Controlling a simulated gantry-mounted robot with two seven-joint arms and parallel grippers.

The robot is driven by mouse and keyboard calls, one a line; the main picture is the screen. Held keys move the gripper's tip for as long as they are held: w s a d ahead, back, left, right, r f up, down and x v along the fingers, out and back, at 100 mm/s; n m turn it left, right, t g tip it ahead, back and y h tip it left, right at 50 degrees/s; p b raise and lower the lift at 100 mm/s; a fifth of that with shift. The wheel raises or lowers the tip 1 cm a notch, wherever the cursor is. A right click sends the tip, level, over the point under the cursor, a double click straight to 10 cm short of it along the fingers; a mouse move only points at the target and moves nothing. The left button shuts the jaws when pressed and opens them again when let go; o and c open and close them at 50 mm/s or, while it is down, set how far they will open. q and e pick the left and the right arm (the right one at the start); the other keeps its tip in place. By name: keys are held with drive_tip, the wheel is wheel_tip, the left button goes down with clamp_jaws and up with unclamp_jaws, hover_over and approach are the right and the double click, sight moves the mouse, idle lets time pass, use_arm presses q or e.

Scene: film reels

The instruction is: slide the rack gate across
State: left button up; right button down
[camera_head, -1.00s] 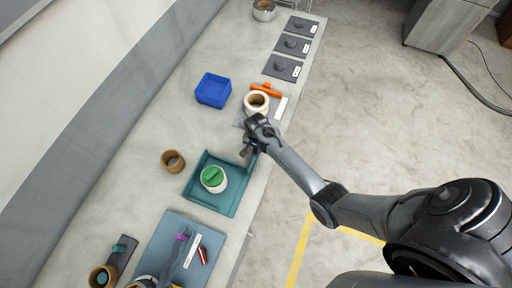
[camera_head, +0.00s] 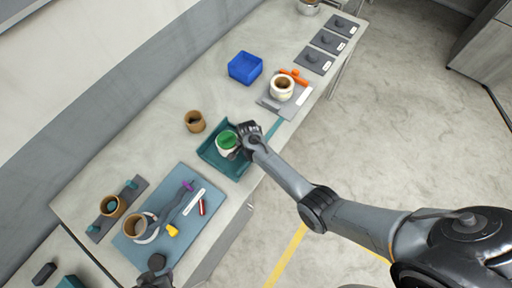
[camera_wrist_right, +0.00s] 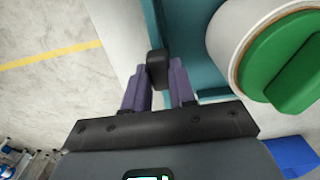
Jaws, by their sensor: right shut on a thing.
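The teal rack (camera_head: 209,157) is a shallow open tray in the head view. A white reel with a green top (camera_head: 226,142) sits in it. My right gripper (camera_head: 246,139) is at the rack's upper right side, close beside the reel. In the right wrist view its purple fingers (camera_wrist_right: 160,84) are shut on a black knob (camera_wrist_right: 158,68), with teal rack parts just behind. A thin teal strip (camera_head: 273,130) shows beyond the rack's right corner; the arm hides where it joins. My left gripper (camera_head: 156,266) shows only partly at the bottom edge, its jaws unclear.
A brown cup (camera_head: 195,121) stands left of the rack. A blue mat (camera_head: 195,229) with tools lies nearer. A blue bin (camera_head: 245,68) and a grey plate (camera_head: 287,107) with a white reel and orange part stand farther along. The bench's right edge is close.

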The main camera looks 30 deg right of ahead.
drive_tip(key=shift+s+a, duration=0.2)
drive_tip(key=shift+a, duration=0.25)
use_arm(q)
drive_tip(key=shift+s+d+r, duration=0.1)
drive_tip(key=shift+d, duration=0.25)
use_arm(e)
drive_tip(key=c, duration=0.9)
unclamp_jaws()
drive_tip(key=shift+a, duration=0.15)
use_arm(q)
drive_tip(key=shift+s, duration=0.1)
use_arm(e)
drive_tip(key=shift+r, duration=0.1)
